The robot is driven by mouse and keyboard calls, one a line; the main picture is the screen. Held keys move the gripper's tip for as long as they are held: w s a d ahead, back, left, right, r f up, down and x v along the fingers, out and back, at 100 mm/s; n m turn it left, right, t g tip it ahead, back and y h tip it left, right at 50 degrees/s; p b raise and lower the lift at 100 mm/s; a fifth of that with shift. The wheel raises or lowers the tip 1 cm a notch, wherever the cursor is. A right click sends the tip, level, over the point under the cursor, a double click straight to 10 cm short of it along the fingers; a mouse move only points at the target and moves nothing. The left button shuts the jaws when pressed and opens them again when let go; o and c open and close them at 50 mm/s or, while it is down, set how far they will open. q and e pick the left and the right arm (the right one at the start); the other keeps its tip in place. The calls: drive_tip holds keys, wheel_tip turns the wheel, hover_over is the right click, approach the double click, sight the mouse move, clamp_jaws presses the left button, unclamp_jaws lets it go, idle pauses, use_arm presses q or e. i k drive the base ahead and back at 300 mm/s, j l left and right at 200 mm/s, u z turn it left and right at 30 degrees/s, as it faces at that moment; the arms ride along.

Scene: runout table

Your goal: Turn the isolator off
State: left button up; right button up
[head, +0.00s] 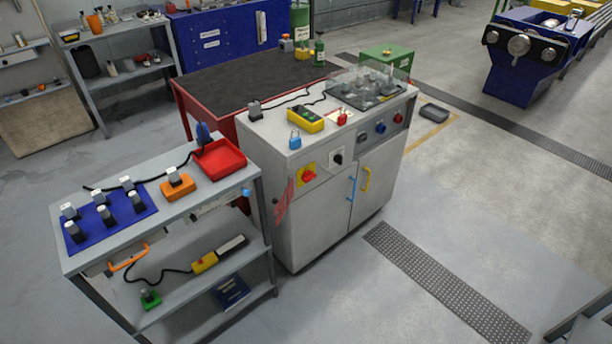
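The isolator appears to be the red rotary handle on a yellow plate (308,175), on the front of the grey cabinet (318,215) near its upper left corner. The handle's exact position is too small to read. A black rotary switch on a white plate (337,158) sits just right of it. A blue padlock (294,140) stands on the cabinet top above the isolator. Neither of my grippers shows in the head view.
A grey shelf cart (165,225) stands left of the cabinet, with a red tray (218,160) and a blue mat (145,210) holding several dark pieces. A yellow handle (365,180) and a blue handle (351,190) stick out from the cabinet doors. The floor in front is clear.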

sight(308, 176)
drive_tip(key=i+l, duration=0.2)
drive_tip(key=l, duration=0.15)
drive_tip(key=i+l+u, duration=0.1)
drive_tip(key=l, duration=0.25)
drive_tip(key=i+l+u, duration=0.1)
drive_tip(key=i+l, duration=0.4)
drive_tip(key=l, duration=0.25)
